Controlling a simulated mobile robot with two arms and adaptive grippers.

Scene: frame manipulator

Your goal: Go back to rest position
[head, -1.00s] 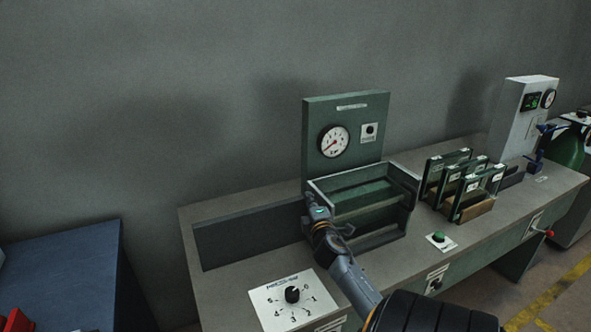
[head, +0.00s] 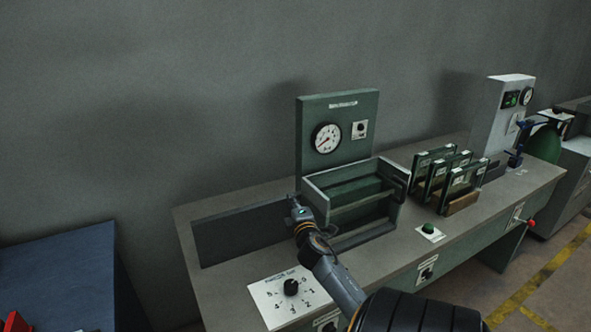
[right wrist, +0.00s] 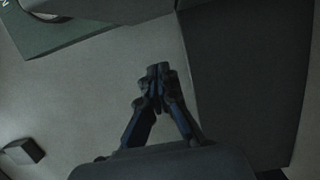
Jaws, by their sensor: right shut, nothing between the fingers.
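My right gripper (head: 301,212) is at the left front corner of the green open box (head: 392,171) on the grey bench. In the right wrist view my right gripper (right wrist: 158,72) has its fingertips together, with nothing between them. Below the fingers there is plain grey surface (right wrist: 110,80), with a dark panel edge on the right. In the head view the wrist hides part of the box's left front side. My left gripper does not show.
A green panel with a gauge (head: 326,138) stands behind the box. Several framed plates (head: 458,185) stand to its right. A knob on a white dial plate (head: 290,288) and a green button (head: 428,229) are on the bench. A blue surface (head: 60,265) is at left.

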